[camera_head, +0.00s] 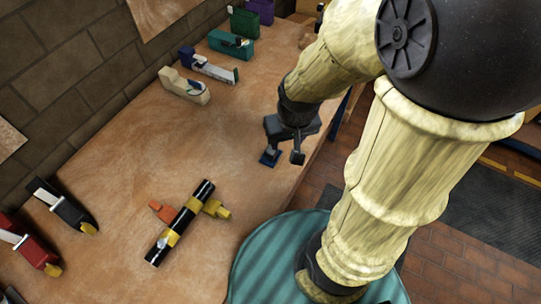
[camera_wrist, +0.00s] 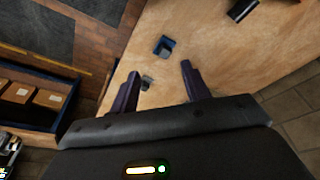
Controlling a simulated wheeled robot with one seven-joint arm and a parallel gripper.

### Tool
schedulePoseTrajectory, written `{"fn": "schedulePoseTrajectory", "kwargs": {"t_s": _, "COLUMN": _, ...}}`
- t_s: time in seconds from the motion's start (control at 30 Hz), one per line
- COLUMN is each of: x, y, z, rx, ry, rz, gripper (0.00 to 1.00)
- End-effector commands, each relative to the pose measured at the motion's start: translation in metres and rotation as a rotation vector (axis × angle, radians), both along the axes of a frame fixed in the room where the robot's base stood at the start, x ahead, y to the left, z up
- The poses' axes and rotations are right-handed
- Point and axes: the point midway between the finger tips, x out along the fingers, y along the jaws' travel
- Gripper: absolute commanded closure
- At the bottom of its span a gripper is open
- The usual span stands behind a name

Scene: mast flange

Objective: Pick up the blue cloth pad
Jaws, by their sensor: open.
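A small blue piece, which looks like the blue cloth pad (camera_wrist: 164,46), lies on the tan tabletop in the wrist view, beyond my fingertips and between their lines. In the head view a blue patch (camera_head: 269,159) shows just below my gripper, near the table's right edge. My gripper (camera_wrist: 160,70) is open, its two dark fingers apart, with nothing held between them. In the head view my gripper (camera_head: 284,153) points down over the table. I cannot tell its exact height above the pad. A small grey piece (camera_wrist: 147,82) shows between the fingers, nearer than the blue one.
A black and yellow cylinder (camera_head: 180,222) lies on the table with an orange piece and a yellow piece beside it. Several tool-like blocks (camera_head: 208,66) line the wall side. Red and black items (camera_head: 62,205) stand at left. The table (camera_head: 130,130) is bare in the middle.

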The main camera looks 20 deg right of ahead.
Motion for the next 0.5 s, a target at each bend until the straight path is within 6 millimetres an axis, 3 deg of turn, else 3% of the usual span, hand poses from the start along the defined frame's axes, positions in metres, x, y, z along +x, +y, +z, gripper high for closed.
{"fn": "schedulePoseTrajectory", "kwargs": {"t_s": 0.13, "x": 0.0, "y": 0.0, "z": 0.0, "rx": 0.0, "ry": 0.0, "rz": 0.0, "gripper": 0.53}}
{"fn": "schedulePoseTrajectory", "kwargs": {"t_s": 0.17, "x": 0.0, "y": 0.0, "z": 0.0, "rx": 0.0, "ry": 0.0, "rz": 0.0, "gripper": 0.51}}
{"fn": "schedulePoseTrajectory", "kwargs": {"t_s": 0.23, "x": 0.001, "y": 0.0, "z": 0.0, "rx": 0.001, "ry": 0.001, "rz": -0.003, "gripper": 0.38}}
{"fn": "schedulePoseTrajectory", "kwargs": {"t_s": 0.27, "x": 0.002, "y": 0.0, "z": 0.0, "rx": 0.002, "ry": 0.002, "rz": -0.007, "gripper": 0.38}}
{"fn": "schedulePoseTrajectory", "kwargs": {"t_s": 0.37, "x": 0.011, "y": 0.0, "z": -0.002, "rx": 0.012, "ry": 0.015, "rz": -0.04, "gripper": 0.38}}
{"fn": "schedulePoseTrajectory", "kwargs": {"t_s": 0.5, "x": 0.038, "y": -0.001, "z": -0.01, "rx": 0.037, "ry": 0.052, "rz": -0.151, "gripper": 0.38}}
